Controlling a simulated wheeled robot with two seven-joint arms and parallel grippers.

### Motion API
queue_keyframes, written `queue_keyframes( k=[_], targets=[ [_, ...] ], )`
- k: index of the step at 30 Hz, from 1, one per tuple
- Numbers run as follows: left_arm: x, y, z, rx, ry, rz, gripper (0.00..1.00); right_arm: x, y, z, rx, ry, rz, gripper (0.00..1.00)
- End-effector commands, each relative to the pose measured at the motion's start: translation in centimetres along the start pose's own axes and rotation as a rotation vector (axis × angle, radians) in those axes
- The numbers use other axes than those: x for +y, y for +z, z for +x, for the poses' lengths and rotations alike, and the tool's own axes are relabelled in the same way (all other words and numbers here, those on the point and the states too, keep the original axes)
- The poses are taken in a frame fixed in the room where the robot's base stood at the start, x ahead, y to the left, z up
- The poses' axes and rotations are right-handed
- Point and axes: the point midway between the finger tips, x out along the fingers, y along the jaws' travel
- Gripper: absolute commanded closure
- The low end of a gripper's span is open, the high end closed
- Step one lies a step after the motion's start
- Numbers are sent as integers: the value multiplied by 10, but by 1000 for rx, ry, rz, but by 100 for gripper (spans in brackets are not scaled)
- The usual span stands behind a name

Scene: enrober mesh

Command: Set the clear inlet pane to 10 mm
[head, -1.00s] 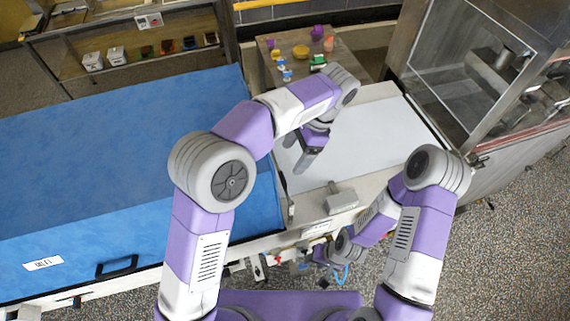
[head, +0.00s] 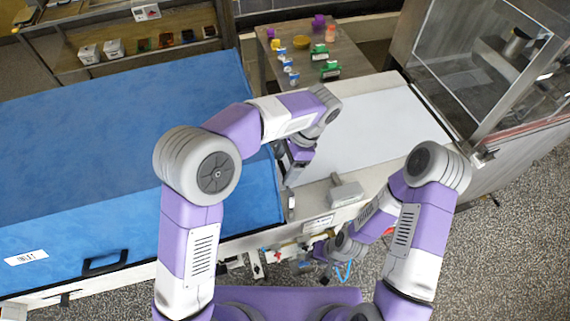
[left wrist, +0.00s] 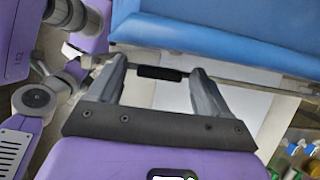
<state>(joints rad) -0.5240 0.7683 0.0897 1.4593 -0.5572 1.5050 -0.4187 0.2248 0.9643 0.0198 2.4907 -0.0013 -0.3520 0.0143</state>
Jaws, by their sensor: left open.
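My left gripper (head: 290,178) is at the right end of the blue tunnel cover, above the edge of the pale belt. In the left wrist view its two fingers (left wrist: 158,66) are apart, with a short black grip (left wrist: 162,73) in the gap between their tips. The grip sits by a thin rail along the blue cover's edge. I cannot tell if either finger touches it. The clear inlet pane itself cannot be made out. My right gripper (head: 328,253) is low at the machine's front side, small and partly hidden by its arm; its fingers are unclear.
The blue tunnel cover (head: 90,130) fills the left. The pale belt (head: 365,125) lies open to the right, with a grey box (head: 346,193) on its front rail. A glazed metal housing (head: 480,60) stands at right. A small table (head: 345,68) with coloured items is behind.

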Motion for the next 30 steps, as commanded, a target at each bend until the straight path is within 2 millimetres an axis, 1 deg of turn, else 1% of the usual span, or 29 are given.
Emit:
queue_keyframes(
  k=[8,11,21,24,27,30],
  targets=[
    [0,0,2,0,0,0,21,0,0,0,0,0,0,62],
    [0,0,2,0,0,0,35,0,0,0,0,0,0,62],
    [0,0,2,0,0,0,87,0,0,0,0,0,0,62],
    [0,0,2,0,0,0,100,0,0,0,0,0,0,62],
    [0,-1,5,-1,1,0,100,0,0,1,0,0,0,62],
    [0,-6,16,-2,1,1,100,2,0,4,0,0,0,62]
  ],
)
